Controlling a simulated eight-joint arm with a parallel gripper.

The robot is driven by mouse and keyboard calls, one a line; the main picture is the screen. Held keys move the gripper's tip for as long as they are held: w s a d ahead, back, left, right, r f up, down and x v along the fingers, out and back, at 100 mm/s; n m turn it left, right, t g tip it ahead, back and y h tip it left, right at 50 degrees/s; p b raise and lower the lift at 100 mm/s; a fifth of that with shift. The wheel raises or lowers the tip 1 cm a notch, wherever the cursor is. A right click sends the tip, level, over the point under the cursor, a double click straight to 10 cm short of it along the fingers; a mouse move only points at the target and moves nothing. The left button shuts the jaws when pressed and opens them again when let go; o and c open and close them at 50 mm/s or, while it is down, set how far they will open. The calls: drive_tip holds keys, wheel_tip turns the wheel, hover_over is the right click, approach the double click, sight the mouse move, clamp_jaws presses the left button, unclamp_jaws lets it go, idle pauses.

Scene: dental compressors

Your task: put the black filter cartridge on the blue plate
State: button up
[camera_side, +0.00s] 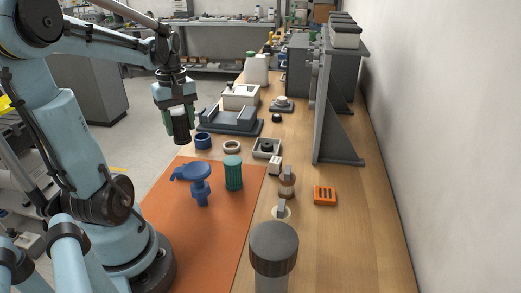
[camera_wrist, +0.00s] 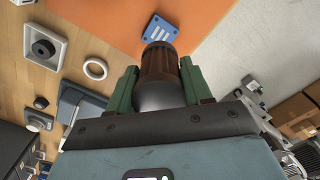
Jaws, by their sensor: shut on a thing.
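The black filter cartridge (camera_side: 181,131) is a dark ribbed cylinder, held upright between the fingers of my gripper (camera_side: 177,112). In the wrist view the cartridge (camera_wrist: 160,63) sits between the green fingers of my gripper (camera_wrist: 160,84), which are shut on it. In the side view it hangs in the air beyond the mat's far left end. The blue plate (camera_wrist: 161,28) is a flat square with white marks, on the orange mat near its edge in the wrist view. The cartridge's end overlaps its near side there.
On the orange mat (camera_side: 190,237) stand a blue pedestal-like piece (camera_side: 200,184) and a green ribbed cylinder (camera_side: 233,173). A blue ring (camera_side: 203,142), a white ring (camera_side: 232,146) and a grey tray (camera_side: 267,149) lie beyond. A grey bracket (camera_side: 335,110) rises at right.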

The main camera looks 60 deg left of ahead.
drive_tip(key=shift+f, duration=4.75)
drive_tip(key=shift+f, duration=0.1)
drive_tip(key=o, duration=1.2)
drive_tip(key=shift+c, duration=0.2)
wheel_tip(320, 180, up, 12)
drive_tip(key=shift+w+d, duration=0.15)
drive_tip(key=shift+d, duration=0.05)
drive_tip(key=w+d+f+m+t, duration=0.1)
drive_tip(key=w+d+m+t, duration=0.2)
drive_tip(key=d+m, duration=0.6)
drive_tip(key=w+d+f+m+t, duration=0.1)
drive_tip(key=w+d+m+t, duration=0.3)
drive_tip(key=d+m, duration=0.5)
drive_tip(key=w+d, duration=0.1)
drive_tip(key=d, duration=0.4)
drive_tip(key=shift+d+f, duration=0.15)
drive_tip(key=shift+d, duration=0.1)
